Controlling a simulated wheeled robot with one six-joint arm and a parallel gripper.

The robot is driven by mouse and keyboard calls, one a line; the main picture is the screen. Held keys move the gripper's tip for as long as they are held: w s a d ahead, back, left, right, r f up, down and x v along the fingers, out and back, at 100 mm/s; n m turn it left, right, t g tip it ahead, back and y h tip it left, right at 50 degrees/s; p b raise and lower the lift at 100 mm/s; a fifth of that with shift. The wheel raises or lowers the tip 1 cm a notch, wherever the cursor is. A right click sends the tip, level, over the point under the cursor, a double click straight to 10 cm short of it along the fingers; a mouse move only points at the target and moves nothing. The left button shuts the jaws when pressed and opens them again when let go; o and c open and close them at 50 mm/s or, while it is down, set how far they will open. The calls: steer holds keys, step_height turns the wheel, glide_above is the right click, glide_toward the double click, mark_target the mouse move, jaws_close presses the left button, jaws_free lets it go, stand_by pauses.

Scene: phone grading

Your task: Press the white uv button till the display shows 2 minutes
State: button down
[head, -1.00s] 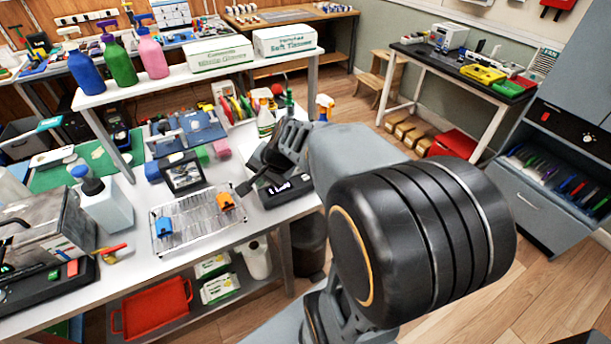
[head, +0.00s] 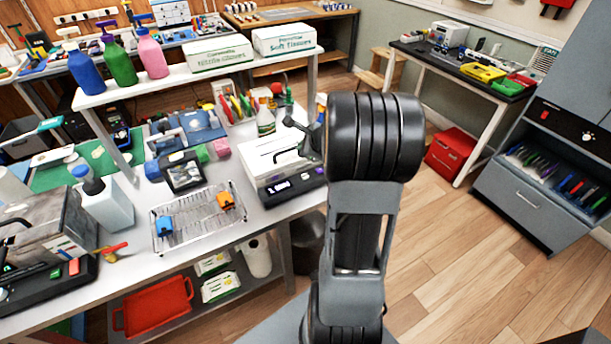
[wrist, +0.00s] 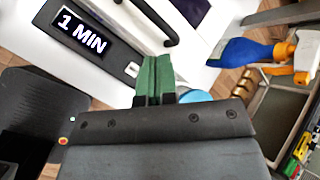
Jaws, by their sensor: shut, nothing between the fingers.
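The UV box (head: 280,160) is white with a dark front panel and a black handle; it stands at the right end of the white table. Its lit display (wrist: 82,37) reads 1 MIN in the wrist view; in the head view the display (head: 279,187) is too small to read. A small pale button (wrist: 131,69) sits at the end of the panel, beside my fingertips. My gripper (wrist: 153,62) is shut and empty, its green fingers close to the panel's button end. I cannot tell whether they touch. In the head view, my arm partly hides the gripper.
A wire rack (head: 200,222) with blue and orange pieces stands left of the box. A blue and orange spray bottle (wrist: 250,52) is at the right in the wrist view.

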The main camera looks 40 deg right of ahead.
steer(key=shift+f, duration=0.1)
step_height(320, 180, down, 9)
steer(key=b, duration=0.8)
steer(key=shift+r, duration=0.2)
steer(key=shift+f, duration=0.1)
stand_by(1.6)
steer(key=shift+f+b, duration=0.35)
steer(key=shift+b, duration=0.1)
steer(key=shift+f+b, duration=0.45)
stand_by(0.6)
steer(key=shift+r, duration=0.2)
steer(key=shift+r+p, duration=0.75)
steer(key=shift+r+p, duration=2.15)
steer(key=shift+r, duration=0.35)
